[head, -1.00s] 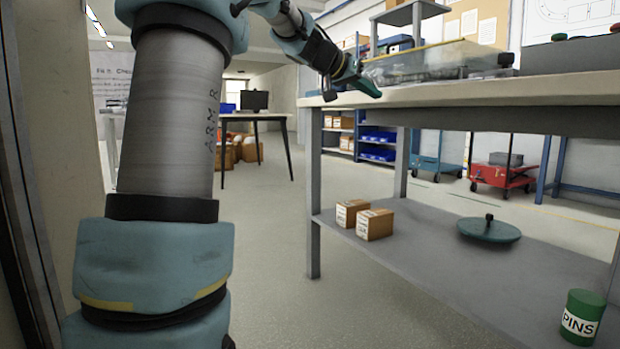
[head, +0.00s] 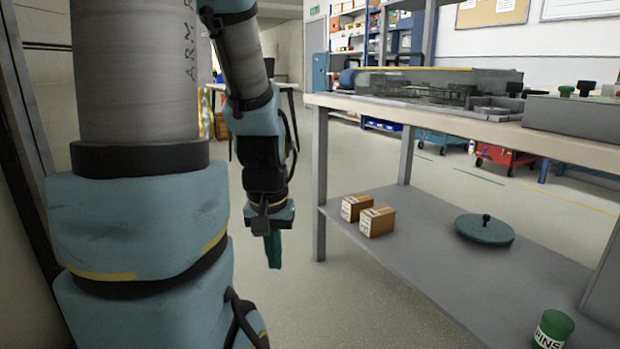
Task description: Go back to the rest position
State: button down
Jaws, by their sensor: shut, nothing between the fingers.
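My gripper (head: 273,250) hangs pointing down in the middle left of the head view, with its green fingers together and nothing seen between them. My arm is folded down beside its own column. The gripper is in the open space to the left of the workbench (head: 460,122), lower than the bench top and apart from the bench leg. The bench top carries a clear-sided tray-like unit (head: 430,85) and a grey control box (head: 575,115) with knobs.
The bench's lower shelf (head: 430,235) holds two small cardboard boxes (head: 377,221), a round green lid-like disc (head: 484,229) and a green PINS tin (head: 553,330). Red (head: 505,157) and blue (head: 440,143) trolleys stand behind. The floor left of the bench is clear.

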notch_tip(320, 180, up, 36)
jog(key=p, duration=3.4)
jog(key=shift+f, duration=0.25)
